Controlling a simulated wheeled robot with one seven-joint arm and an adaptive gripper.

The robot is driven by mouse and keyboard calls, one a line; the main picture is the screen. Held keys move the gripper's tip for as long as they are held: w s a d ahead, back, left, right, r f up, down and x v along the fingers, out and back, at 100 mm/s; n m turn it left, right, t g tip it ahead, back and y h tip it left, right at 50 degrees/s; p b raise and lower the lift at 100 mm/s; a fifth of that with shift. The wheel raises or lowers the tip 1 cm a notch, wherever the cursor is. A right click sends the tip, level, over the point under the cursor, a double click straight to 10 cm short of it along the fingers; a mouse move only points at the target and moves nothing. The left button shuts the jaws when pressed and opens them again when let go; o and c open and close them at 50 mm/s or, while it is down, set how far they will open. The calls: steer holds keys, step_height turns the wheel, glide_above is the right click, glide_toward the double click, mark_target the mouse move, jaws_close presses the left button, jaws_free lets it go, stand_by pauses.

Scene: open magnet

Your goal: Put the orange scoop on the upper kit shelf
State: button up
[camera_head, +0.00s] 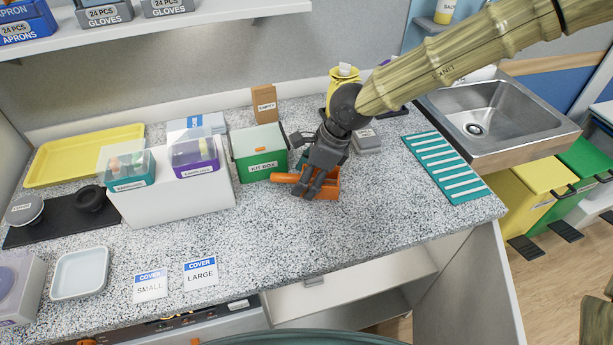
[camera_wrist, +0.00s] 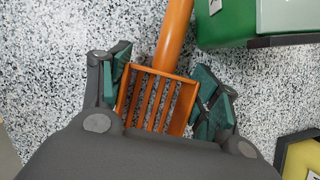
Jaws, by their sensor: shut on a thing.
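The orange scoop (camera_head: 329,185) is at the counter in front of the green kit box, its handle pointing left in the head view. In the wrist view the slotted scoop head (camera_wrist: 169,91) lies between the green-padded fingers, with the handle running up. My gripper (camera_head: 318,186) points down and is shut on the scoop head; its fingers also show in the wrist view (camera_wrist: 162,78). I cannot tell whether the scoop touches the counter. A white wall shelf (camera_head: 190,22) at upper left holds apron and glove boxes; I cannot tell if it is the upper kit shelf.
The green kit box (camera_head: 258,150) stands close beside the scoop. A grey box (camera_head: 367,142), a yellow bag (camera_head: 343,88) and a brown carton (camera_head: 264,103) stand behind. A white stand (camera_head: 180,203) with earplug boxes is left. An open cabinet (camera_head: 350,285) lies below.

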steer(key=o, duration=1)
steer(key=shift+f, duration=0.15)
